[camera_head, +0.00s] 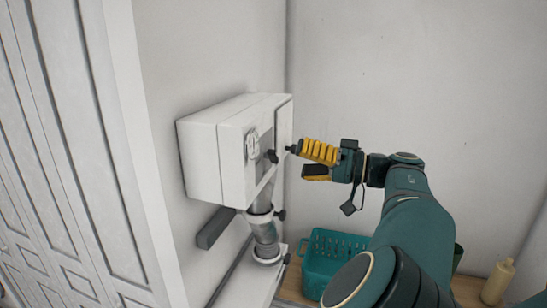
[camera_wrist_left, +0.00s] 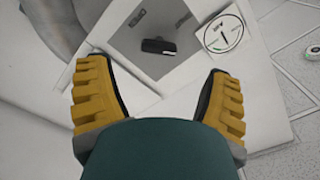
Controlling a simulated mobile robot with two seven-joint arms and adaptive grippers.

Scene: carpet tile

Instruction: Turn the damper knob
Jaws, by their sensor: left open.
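The damper knob (camera_head: 272,156) is a small dark handle on the front of a white wall box (camera_head: 205,150), beside a round dial label (camera_head: 252,145). In the left wrist view the knob (camera_wrist_left: 158,46) is a black bar lying nearly level on a grey square panel, with the dial label (camera_wrist_left: 224,33) to its right. My left gripper (camera_head: 298,163), with yellow ribbed fingers, is open and empty, just right of the knob in the head view. In the wrist view the knob shows beyond and between the fingers (camera_wrist_left: 158,70), apart from both. My right gripper is not in view.
A metal duct (camera_head: 264,235) with a small dark side handle (camera_head: 281,214) runs below the box to a white ledge. A teal basket (camera_head: 325,260) and a cream bottle (camera_head: 497,280) stand low on a wooden surface. A white panelled door (camera_head: 75,130) is at left.

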